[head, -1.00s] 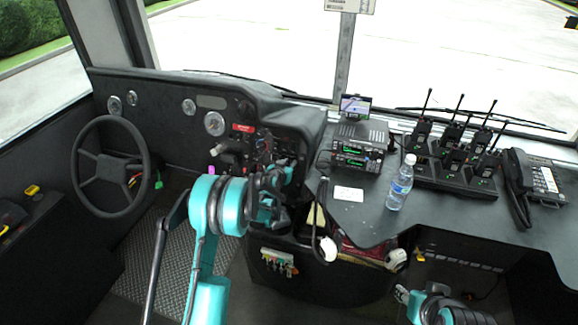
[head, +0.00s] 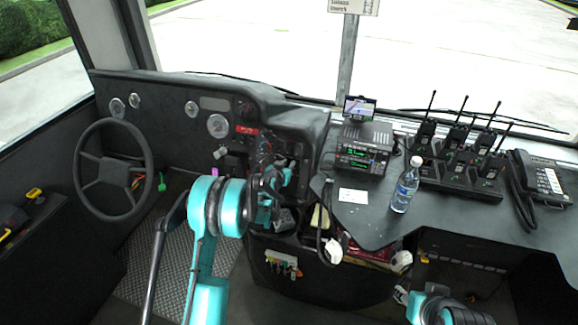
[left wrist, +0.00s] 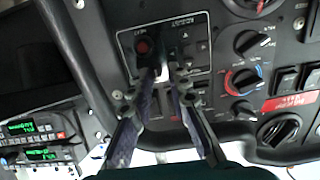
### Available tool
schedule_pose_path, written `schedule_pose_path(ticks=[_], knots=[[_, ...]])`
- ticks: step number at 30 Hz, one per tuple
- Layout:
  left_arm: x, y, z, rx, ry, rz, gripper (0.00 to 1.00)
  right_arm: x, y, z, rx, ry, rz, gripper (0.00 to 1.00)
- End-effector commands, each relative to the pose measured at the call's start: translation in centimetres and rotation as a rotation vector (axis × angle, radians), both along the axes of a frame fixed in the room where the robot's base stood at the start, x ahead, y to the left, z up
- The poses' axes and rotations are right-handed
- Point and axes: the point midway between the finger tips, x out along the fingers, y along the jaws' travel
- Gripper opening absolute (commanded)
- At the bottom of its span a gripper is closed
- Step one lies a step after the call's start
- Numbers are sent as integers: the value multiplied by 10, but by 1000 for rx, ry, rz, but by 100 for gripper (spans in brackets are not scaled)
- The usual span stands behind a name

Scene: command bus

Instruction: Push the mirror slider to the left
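In the left wrist view a small control panel (left wrist: 190,22) with a red round button (left wrist: 143,45) and printed labels lies at my left fingertips. I cannot make out the mirror slider clearly; a small pale piece (left wrist: 163,72) shows between the tips and could be its knob. My left gripper (left wrist: 164,76) has its fingers converging at the panel's lower edge, with a narrow gap; contact or grip cannot be told. In the head view my left gripper (head: 264,158) is at the centre dashboard, partly hidden by its own arm. My right gripper (head: 402,294) is low at the right, its fingers unclear.
Rotary knobs (left wrist: 241,80) sit right of the panel in the wrist view. In the head view a steering wheel (head: 112,170) is left. A radio (head: 362,150), water bottle (head: 405,186), walkie-talkie charger (head: 458,175) and phone (head: 540,180) stand on the right desk.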

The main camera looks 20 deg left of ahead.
Motion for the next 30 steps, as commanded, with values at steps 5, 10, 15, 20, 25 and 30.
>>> schedule_pose_path(ticks=[5,10,15,20,25,30], knots=[[0,0,0,0,1,0,19,0,0,0,0,0,0,40],[0,-1,0,0,1,-1,19,0,0,0,0,0,0,40],[-2,-1,1,-2,1,-1,19,0,0,0,0,0,0,40],[-19,0,8,-3,1,-1,19,0,0,0,0,0,0,40],[-54,2,22,-1,1,0,19,0,0,0,0,0,0,40],[-86,2,36,-1,1,-1,19,0,0,0,0,0,0,40]])
